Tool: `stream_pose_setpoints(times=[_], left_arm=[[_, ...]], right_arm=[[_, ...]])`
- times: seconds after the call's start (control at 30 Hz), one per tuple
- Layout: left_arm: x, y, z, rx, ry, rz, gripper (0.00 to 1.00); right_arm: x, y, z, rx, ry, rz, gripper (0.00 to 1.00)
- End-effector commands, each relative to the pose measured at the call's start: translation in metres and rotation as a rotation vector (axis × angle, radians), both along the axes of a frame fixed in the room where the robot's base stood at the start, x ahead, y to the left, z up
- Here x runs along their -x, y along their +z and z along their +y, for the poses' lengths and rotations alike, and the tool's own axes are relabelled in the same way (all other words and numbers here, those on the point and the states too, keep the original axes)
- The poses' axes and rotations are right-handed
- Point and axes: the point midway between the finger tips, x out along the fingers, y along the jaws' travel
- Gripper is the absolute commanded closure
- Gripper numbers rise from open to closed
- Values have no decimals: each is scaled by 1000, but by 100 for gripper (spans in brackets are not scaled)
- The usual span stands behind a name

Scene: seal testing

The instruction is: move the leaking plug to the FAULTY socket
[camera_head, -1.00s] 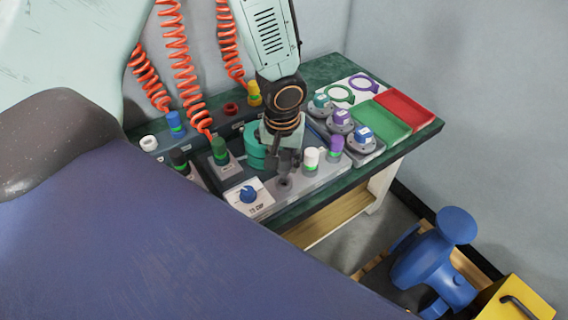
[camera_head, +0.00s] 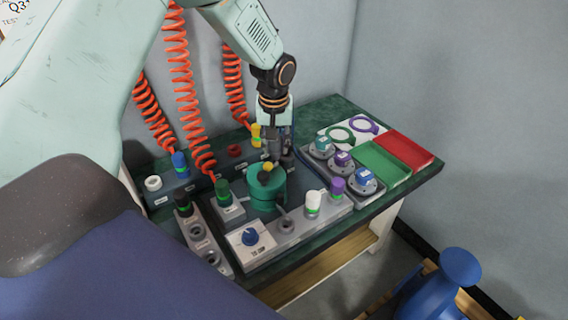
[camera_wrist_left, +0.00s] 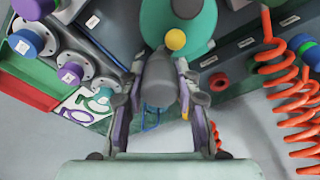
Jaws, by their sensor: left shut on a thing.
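My left gripper (camera_head: 275,150) points down behind the green vessel (camera_head: 266,190), near the back socket strip. An empty socket (camera_head: 285,223) sits in the front strip beside the white plug (camera_head: 313,203) and purple plug (camera_head: 337,188). Socket labels are too small to read, so I cannot tell which says FAULTY. My right gripper is not in view.
Blue (camera_head: 180,163) and yellow (camera_head: 256,134) plugs stand in the back strip, near orange coiled hoses (camera_head: 181,90). A black plug (camera_head: 183,203) and a green plug (camera_head: 223,189) stand at left. Flanged units (camera_head: 342,162) and green and red trays (camera_head: 408,144) occupy the right.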

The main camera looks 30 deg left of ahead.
Motion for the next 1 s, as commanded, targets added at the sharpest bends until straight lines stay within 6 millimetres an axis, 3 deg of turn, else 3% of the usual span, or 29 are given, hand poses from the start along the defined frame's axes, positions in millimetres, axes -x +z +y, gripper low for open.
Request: stream_pose_setpoints(times=[0.3,0.6,0.8,1.0], left_arm=[[-27,-3,82,5,123,6,100],[-29,1,160,15,227,14,100],[-26,3,179,18,249,14,100],[-26,-1,180,19,250,15,100]], right_arm=[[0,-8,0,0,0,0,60],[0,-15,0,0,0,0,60],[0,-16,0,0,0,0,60],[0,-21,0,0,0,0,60]])
